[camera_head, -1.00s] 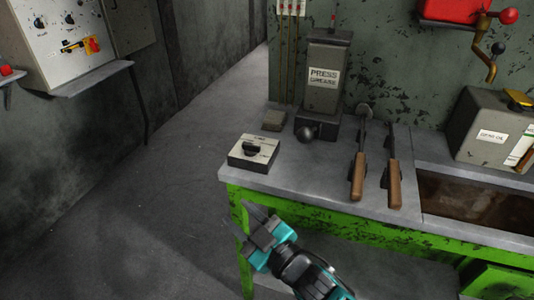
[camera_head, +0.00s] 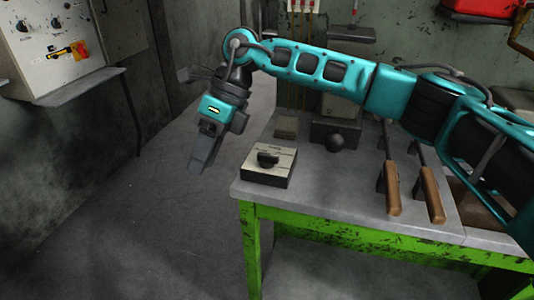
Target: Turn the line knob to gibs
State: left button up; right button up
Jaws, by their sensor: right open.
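The line knob (camera_head: 268,159) is a black knob on top of a small pale box (camera_head: 275,179) with a dark front. The box sits at the left front corner of the green-framed bench. The knob's labels are too small to read. My right gripper (camera_head: 199,165) points down in the air to the left of the box and apart from it. It holds nothing that I can see. My left gripper is not in view.
The bench top (camera_head: 320,190) is clear around the box's front and right. Two wooden-handled tools (camera_head: 391,188) stand to the right. A small grey block (camera_head: 286,127) lies behind the box. A control panel (camera_head: 60,40) with a ledge is on the left wall.

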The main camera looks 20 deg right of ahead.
aim_at(267, 154)
jog(key=w+d+r+m+t+h, duration=0.1)
jog(key=w+d+r+h, duration=0.2)
jog(key=d, duration=0.4)
jog(key=w+d+r+t+h, duration=0.2)
jog(key=d+r+h, duration=0.15)
jog(key=d, duration=0.25)
jog(key=shift+y, duration=0.35)
notch_tip(267, 154, down, 12)
jog(key=shift+r+b, duration=0.15)
jog(key=shift+b, duration=0.7)
grip_shut()
